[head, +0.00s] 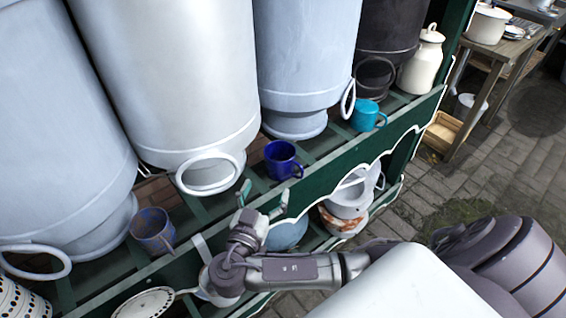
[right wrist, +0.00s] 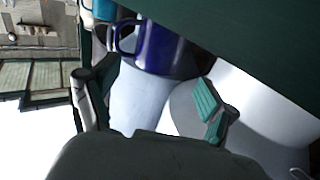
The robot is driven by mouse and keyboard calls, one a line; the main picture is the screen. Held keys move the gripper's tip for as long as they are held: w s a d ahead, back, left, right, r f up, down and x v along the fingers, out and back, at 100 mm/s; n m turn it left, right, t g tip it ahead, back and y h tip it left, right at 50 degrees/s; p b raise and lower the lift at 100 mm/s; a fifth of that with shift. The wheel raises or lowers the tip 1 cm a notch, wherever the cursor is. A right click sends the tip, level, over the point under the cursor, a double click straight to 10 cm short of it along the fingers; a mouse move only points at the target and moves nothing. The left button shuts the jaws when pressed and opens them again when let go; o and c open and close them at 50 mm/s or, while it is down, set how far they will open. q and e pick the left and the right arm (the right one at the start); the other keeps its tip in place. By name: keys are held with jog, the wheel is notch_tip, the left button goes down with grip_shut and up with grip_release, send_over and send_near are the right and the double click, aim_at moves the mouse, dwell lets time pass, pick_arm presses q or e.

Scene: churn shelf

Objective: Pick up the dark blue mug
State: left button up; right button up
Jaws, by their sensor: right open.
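The dark blue mug (head: 280,160) stands upright on the green shelf (head: 321,150), its handle towards the right. In the right wrist view the mug (right wrist: 163,50) appears beyond the fingertips, near the top middle, with its handle at its left. My right gripper (head: 264,198) is open and empty, in front of the shelf edge and just short of the mug. Its two fingers also show in the right wrist view (right wrist: 148,100), spread wide with the mug ahead of the gap. My left gripper is out of view.
Large pale churns (head: 302,50) stand close behind the mug. A teal mug (head: 365,115) is to its right and a speckled blue mug (head: 151,229) to its left. A lower shelf holds a white pot (head: 349,197). A wooden table (head: 507,49) stands at the far right.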

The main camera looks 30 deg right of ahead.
aim_at(275, 169)
jog(key=x, duration=1)
jog(key=shift+f+b, duration=0.1)
jog(key=shift+b, duration=0.25)
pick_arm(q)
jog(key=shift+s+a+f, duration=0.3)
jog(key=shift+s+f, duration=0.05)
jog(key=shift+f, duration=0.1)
pick_arm(e)
jog(key=shift+a, duration=0.1)
jog(key=c, duration=1)
